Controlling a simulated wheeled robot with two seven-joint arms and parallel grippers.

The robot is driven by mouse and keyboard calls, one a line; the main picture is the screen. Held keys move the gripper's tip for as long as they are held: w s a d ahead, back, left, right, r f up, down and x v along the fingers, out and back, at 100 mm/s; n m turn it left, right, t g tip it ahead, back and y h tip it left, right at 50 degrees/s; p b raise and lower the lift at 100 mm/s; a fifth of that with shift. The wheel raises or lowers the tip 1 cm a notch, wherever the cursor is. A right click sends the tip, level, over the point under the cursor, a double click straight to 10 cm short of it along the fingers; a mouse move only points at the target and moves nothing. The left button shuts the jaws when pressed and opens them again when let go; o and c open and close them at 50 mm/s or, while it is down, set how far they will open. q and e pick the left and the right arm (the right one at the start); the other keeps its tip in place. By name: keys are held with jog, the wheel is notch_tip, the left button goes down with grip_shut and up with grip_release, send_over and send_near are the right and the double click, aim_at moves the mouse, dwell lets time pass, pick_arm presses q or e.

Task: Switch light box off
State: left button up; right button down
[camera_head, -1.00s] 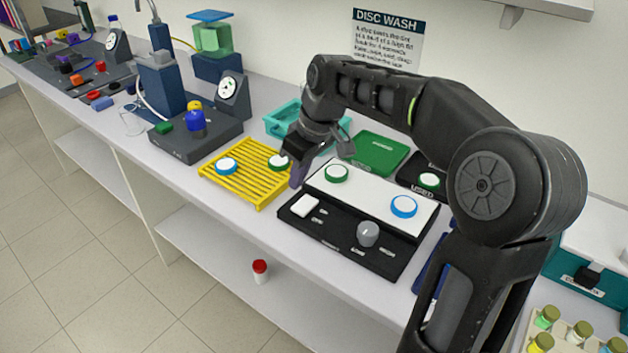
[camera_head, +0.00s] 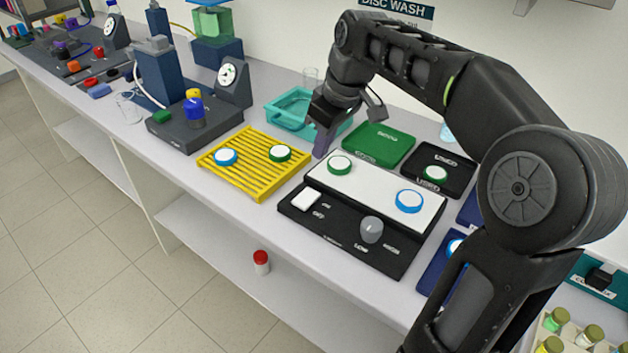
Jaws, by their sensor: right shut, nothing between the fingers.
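The light box (camera_head: 340,246) is a black unit with a bright white top panel (camera_head: 375,199) on the bench. A green-rimmed disc (camera_head: 339,165) and a blue-rimmed disc (camera_head: 409,200) lie on the panel. Its front has a white rocker switch (camera_head: 306,201) at the left, beside small on/off lettering, and a grey knob (camera_head: 371,229) at the right between low and high marks. My right gripper (camera_head: 319,150) is shut and empty, above the far left corner of the light box and apart from the switch. My left gripper is not in view.
A yellow slatted rack (camera_head: 252,186) with two discs stands left of the light box. A teal tray (camera_head: 285,119), a green tray (camera_head: 378,144) and a black used tray (camera_head: 450,178) lie behind. A dark pump unit (camera_head: 176,134) stands further left.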

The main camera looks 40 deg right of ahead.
send_near(306, 194)
jog(key=f, duration=0.1)
jog(key=w+f, duration=0.1)
jog(key=f, duration=0.1)
jog(key=w+d+f, duration=0.1)
jog(key=shift+f+p, duration=0.4)
jog(key=shift+f, duration=0.75)
jog(key=shift+d+f+y+p, duration=0.1)
jog(key=shift+f+y+p, duration=0.05)
jog(key=shift+y+p, duration=0.15)
jog(key=shift+s+a, duration=0.1)
jog(key=shift+a, duration=0.15)
jog(key=shift+s+a+r, duration=0.15)
jog(key=shift+a+r, duration=0.15)
jog(key=shift+a, duration=0.2)
jog(key=shift+r, duration=0.1)
